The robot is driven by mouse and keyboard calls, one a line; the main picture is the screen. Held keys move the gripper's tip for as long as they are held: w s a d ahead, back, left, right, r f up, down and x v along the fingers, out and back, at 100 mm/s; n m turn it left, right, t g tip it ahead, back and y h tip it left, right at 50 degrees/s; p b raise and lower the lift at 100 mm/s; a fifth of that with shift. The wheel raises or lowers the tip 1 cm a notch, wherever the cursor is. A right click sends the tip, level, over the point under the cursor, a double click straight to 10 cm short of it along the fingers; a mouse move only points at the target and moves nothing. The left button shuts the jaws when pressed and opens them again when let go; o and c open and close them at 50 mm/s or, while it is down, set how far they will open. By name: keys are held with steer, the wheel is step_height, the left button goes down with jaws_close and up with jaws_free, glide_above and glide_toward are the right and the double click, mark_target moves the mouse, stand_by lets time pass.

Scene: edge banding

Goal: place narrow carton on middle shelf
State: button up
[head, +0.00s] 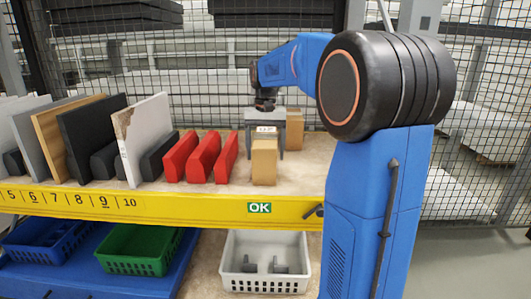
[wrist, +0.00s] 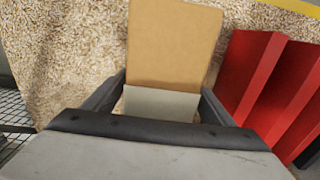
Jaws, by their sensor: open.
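A narrow tan carton (head: 264,163) stands upright on the speckled shelf board (head: 312,177), near its yellow front edge. My gripper (head: 266,143) is over the carton, pointing down, with one finger on each side of its upper part. In the wrist view the carton (wrist: 174,45) lies between the two open fingers (wrist: 160,98), and a pale patch shows on its near end. The jaws are open; whether either finger touches the carton cannot be told. A second tan carton (head: 295,131) stands behind and to the right, partly hidden by my gripper.
Red wedge-shaped blocks (head: 203,158) stand close left of the carton. Farther left, upright panels (head: 146,135) lean in numbered slots. Below are a green bin (head: 138,250), a blue bin (head: 45,244) and a white bin (head: 264,263). Wire mesh (head: 215,80) closes the back.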

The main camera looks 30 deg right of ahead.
step_height(320, 180, up, 12)
stand_by(0.5)
steer(key=shift+s, duration=0.1)
stand_by(0.4)
